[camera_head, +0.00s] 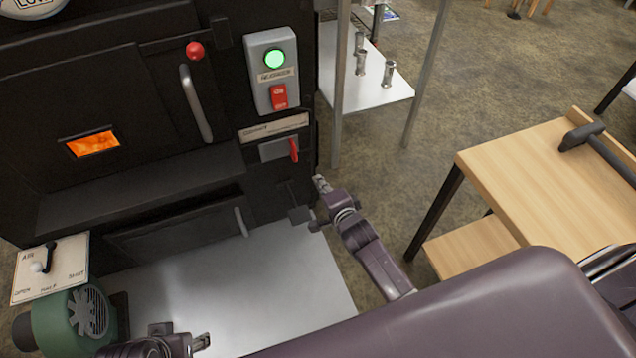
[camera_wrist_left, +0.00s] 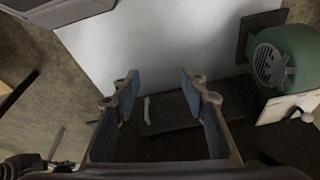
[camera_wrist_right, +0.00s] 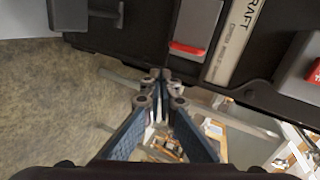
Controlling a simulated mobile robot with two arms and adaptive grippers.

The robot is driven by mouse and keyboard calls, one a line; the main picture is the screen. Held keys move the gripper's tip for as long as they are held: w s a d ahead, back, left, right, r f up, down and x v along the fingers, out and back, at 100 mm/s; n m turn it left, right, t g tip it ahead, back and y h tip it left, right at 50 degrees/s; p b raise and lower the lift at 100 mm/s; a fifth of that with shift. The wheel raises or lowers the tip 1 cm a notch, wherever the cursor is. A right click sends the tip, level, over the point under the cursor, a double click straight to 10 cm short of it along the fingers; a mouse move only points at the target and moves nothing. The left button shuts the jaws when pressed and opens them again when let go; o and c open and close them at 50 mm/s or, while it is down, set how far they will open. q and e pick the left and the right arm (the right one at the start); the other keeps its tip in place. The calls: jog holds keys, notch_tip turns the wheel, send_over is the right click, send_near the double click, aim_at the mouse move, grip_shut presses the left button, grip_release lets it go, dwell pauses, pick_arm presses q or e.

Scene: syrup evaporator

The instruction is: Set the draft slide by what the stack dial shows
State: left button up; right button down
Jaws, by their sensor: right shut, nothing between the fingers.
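The draft slide (camera_head: 277,149) is a grey plate with a red tab (camera_head: 293,150) at its right end, under a pale label strip (camera_head: 273,127) on the black furnace front. In the right wrist view the red tab (camera_wrist_right: 187,48) lies beside the strip marked DRAFT (camera_wrist_right: 232,38). The stack dial (camera_head: 30,5) is cut off at the top left; "LOW" is readable, but its needle is not visible. My right gripper (camera_head: 320,184) is shut and empty, below and right of the tab, apart from it. My left gripper (camera_head: 201,342) is open and empty over the pale metal sheet; its spread fingers (camera_wrist_left: 155,85) show in the left wrist view.
A switch box (camera_head: 272,70) with a lit green lamp and red rocker sits above the slide. A green blower (camera_head: 72,320) and an AIR lever panel (camera_head: 50,268) stand at lower left. A wooden table (camera_head: 540,170) is at right. Floor (camera_head: 385,190) shows between.

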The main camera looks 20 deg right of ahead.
aim_at(282, 154)
pick_arm(q)
jog(key=w+d+r+t+h+b, duration=0.2)
jog(key=w+d+r+t+b, duration=0.1)
jog(key=w+r+t, duration=0.45)
jog(key=w+d+r+t+h+b, duration=0.1)
jog(key=w+d+r+t+b, duration=0.25)
jog(key=w+r, duration=0.6)
pick_arm(e)
jog(key=shift+m+t, duration=0.6)
jog(key=shift+m, duration=0.3)
jog(key=w+b, duration=0.1)
jog(key=w, duration=0.3)
jog(key=w+b, duration=0.1)
jog(key=w, duration=0.4)
jog(key=w+b, duration=0.1)
jog(key=w, duration=0.3)
jog(key=shift+w+a+f, duration=0.1)
jog(key=shift+w+f, duration=0.1)
jog(key=shift+f, duration=0.05)
pick_arm(q)
jog(key=s+r+t+h, duration=0.2)
jog(key=r+t, duration=0.4)
jog(key=r, duration=0.4)
jog(key=s+d+r+m+t+h, duration=0.1)
jog(key=s+r+t+h, duration=0.1)
jog(key=r+t, duration=0.4)
jog(key=shift+s+r, duration=0.75)
jog(key=shift+r, duration=1.75)
pick_arm(e)
jog(key=shift+w, duration=0.2)
